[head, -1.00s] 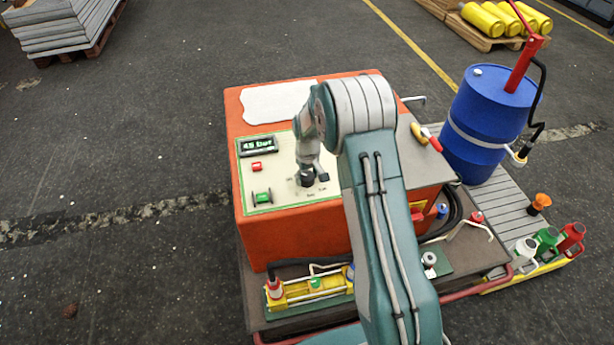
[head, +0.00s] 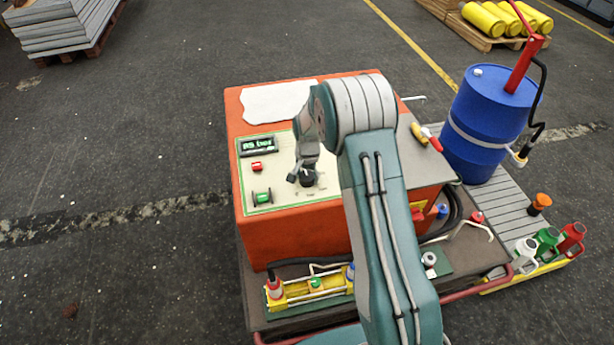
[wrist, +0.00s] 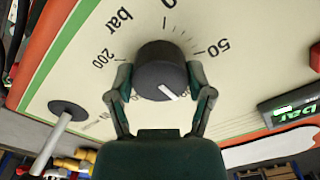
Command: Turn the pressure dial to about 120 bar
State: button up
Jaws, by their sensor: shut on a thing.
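The pressure dial, a black round knob with a white pointer line (wrist: 155,62), sits on a cream panel (wrist: 100,70) marked bar, 0, 50 and 200. Its pointer is past the 50 mark, aimed toward my gripper's palm; the marks there are hidden. My gripper (wrist: 158,78) is shut on the dial, one finger on each side. In the head view, my gripper (head: 305,176) is over the dial's place on the orange unit. The green digital display (head: 258,146) is slightly blurred and seems to read 85 bar. The display is partly cut off in the wrist view (wrist: 292,108).
A red button (head: 257,166) and a green part (head: 262,198) are left of the dial. A blue drum (head: 490,120) stands right of the orange unit (head: 290,230).

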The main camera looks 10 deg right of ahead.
aim_at(306, 176)
jog(key=m, duration=0.4)
jog(key=shift+m, duration=0.4)
jog(key=shift+a, duration=0.1)
dwell(0.3)
jog(key=o, duration=1.1)
jog(key=shift+f, duration=0.1)
notch_tip(306, 176, up, 12)
